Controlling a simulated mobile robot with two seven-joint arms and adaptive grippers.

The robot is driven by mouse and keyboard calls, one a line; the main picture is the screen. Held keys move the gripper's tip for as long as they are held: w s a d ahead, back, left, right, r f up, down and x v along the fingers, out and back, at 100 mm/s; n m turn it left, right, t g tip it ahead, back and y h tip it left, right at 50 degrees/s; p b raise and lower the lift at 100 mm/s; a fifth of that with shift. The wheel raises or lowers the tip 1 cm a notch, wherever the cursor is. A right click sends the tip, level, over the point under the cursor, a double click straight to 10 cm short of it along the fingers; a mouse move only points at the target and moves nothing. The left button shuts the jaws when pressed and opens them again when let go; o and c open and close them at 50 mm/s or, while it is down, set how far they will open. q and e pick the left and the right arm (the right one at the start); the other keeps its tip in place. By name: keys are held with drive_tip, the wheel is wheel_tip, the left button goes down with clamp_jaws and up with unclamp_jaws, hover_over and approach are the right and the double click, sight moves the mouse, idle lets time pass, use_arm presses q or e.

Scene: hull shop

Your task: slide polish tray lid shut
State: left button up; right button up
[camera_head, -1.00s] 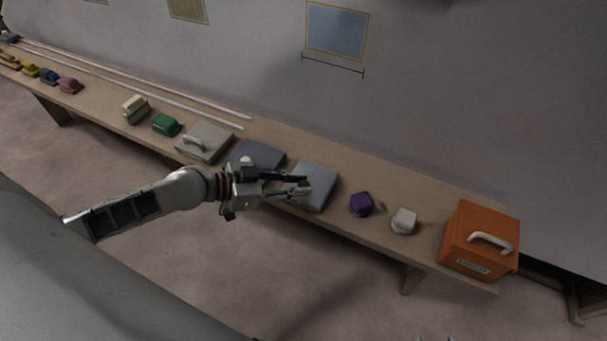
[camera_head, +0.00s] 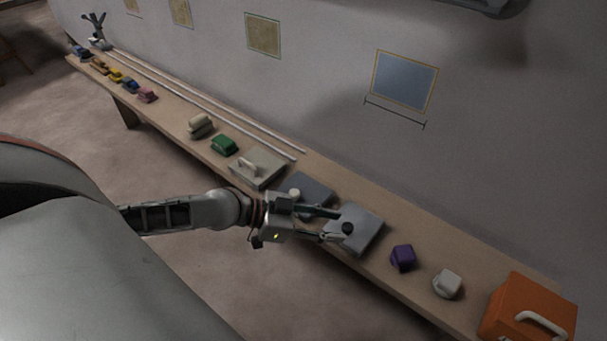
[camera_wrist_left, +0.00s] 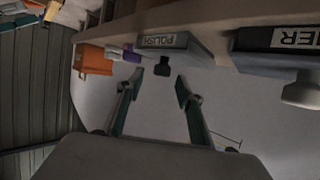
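The polish tray (camera_head: 366,225) is a flat grey box on the bench with a dark knob (camera_head: 347,229) on it. In the left wrist view the polish tray (camera_wrist_left: 182,44) shows its POLISH label and the dark knob (camera_wrist_left: 162,68). My left gripper (camera_head: 338,226) is open and empty, its fingertips on either side of the knob in the head view. In the wrist view the left gripper (camera_wrist_left: 157,87) has its fingers apart, with the knob just beyond the gap between them; I see no clear contact. How far the lid is open cannot be told. My right gripper is not in view.
A darker tray (camera_head: 317,190) with a white knob adjoins on the left, then a beige tray (camera_head: 268,172) with a handle. A purple block (camera_head: 403,257), a white block (camera_head: 447,284) and an orange box (camera_head: 528,305) stand to the right. The wall is behind the bench.

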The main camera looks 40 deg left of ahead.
use_arm(q)
drive_tip(key=v, duration=0.9)
drive_tip(key=shift+s+a+r, duration=0.1)
drive_tip(key=shift+s, duration=0.1)
idle(0.5)
drive_tip(key=s+d+f+n+t+y+p, duration=0.1)
drive_tip(key=s+d+f+n+y+p, duration=0.4)
drive_tip(key=s+d+f+y+p, duration=0.2)
drive_tip(key=s+d+f+p, duration=0.2)
drive_tip(key=s+p, duration=0.2)
drive_tip(key=s, duration=0.1)
drive_tip(key=shift+s, duration=0.3)
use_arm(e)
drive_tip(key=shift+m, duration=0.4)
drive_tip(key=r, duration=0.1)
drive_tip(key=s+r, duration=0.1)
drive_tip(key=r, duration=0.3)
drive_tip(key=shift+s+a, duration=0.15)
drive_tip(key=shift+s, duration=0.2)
use_arm(q)
drive_tip(key=shift+f, duration=0.15)
